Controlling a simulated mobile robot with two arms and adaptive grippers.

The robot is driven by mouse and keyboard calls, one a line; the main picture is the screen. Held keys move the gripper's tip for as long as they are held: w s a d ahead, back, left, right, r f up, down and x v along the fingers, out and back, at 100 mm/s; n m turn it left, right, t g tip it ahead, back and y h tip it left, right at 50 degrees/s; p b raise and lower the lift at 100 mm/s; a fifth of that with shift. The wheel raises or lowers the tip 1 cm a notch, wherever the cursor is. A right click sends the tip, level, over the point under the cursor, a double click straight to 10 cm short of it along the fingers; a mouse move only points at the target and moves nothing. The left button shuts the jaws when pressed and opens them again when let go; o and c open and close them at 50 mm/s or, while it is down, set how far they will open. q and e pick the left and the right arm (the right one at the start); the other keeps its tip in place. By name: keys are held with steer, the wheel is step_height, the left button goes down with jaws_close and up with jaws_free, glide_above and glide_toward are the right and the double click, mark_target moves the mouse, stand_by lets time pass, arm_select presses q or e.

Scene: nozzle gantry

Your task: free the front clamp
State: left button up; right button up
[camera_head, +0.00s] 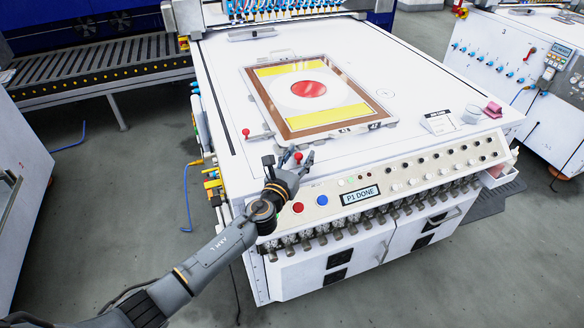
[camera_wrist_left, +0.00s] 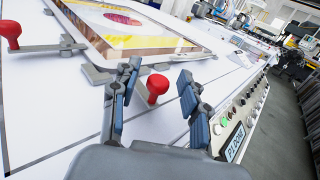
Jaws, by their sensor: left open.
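The front clamp shows as a red knob (camera_head: 298,156) at the front left of the white machine top, close to my left gripper (camera_head: 291,160). In the left wrist view the red knob (camera_wrist_left: 157,84) stands upright between and beyond the two open fingers of my left gripper (camera_wrist_left: 160,100). I cannot tell whether a finger touches it. Grey clamp metal (camera_wrist_left: 100,76) lies at the edge of the framed screen (camera_head: 318,128); part of it is hidden behind a finger. My right gripper is not in view.
A second red-knobbed clamp (camera_head: 246,133) sits at the frame's left side. The front control panel (camera_head: 385,180) with buttons and a "P1 DONE" display lies just right of my gripper. A cup (camera_head: 471,114) and a pink block (camera_head: 493,109) stand at the right.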

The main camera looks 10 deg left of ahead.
arm_select(q)
steer(key=s, duration=0.3)
steer(key=s+a, duration=0.1)
steer(key=s, duration=0.7)
steer(key=shift+s+a, duration=0.2)
steer(key=shift+a, duration=0.2)
steer(key=shift+c, duration=0.5)
